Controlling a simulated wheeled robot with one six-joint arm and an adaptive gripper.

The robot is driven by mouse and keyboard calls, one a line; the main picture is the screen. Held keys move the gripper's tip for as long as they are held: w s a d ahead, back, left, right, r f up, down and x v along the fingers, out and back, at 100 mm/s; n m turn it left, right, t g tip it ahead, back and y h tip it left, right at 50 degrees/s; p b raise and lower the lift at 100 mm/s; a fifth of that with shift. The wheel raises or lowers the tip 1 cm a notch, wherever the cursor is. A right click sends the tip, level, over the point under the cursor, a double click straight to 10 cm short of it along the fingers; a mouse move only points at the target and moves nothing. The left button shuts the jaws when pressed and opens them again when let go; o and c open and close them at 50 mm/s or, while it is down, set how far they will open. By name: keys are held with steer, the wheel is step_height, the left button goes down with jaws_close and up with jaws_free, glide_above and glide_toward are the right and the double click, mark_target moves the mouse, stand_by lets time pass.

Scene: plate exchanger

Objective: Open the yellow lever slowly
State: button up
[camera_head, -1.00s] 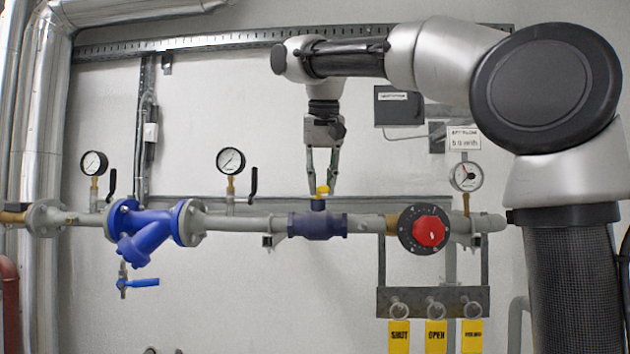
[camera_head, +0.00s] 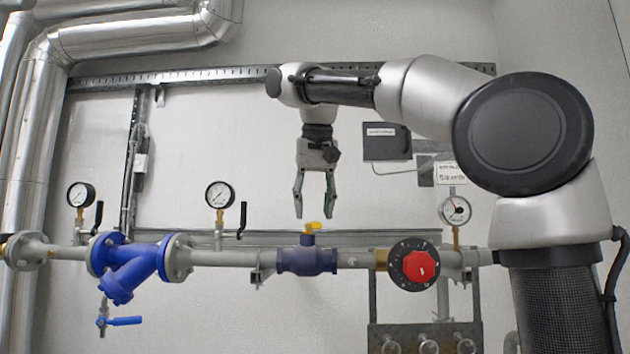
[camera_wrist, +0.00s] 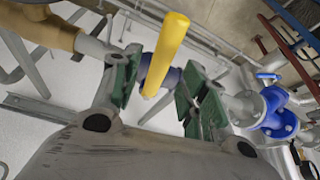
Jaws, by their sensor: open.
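The yellow lever (camera_head: 313,227) sits on top of the dark blue valve (camera_head: 306,259) in the middle of the horizontal pipe. In the head view it looks short. My gripper (camera_head: 313,212) points down just above the lever, its fingers spread and empty. In the wrist view the yellow lever (camera_wrist: 166,50) shows as a long bar lying across the space between the green-padded fingers. I cannot tell from there whether either finger touches it.
A red knob (camera_head: 420,266) on a black dial is right of the valve. A gauge (camera_head: 455,210) stands behind it. To the left are a blue strainer (camera_head: 135,260) and another gauge (camera_head: 219,195).

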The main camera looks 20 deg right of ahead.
steer(key=v, duration=0.9)
steer(key=shift+r, duration=0.25)
steer(key=shift+s, duration=0.1)
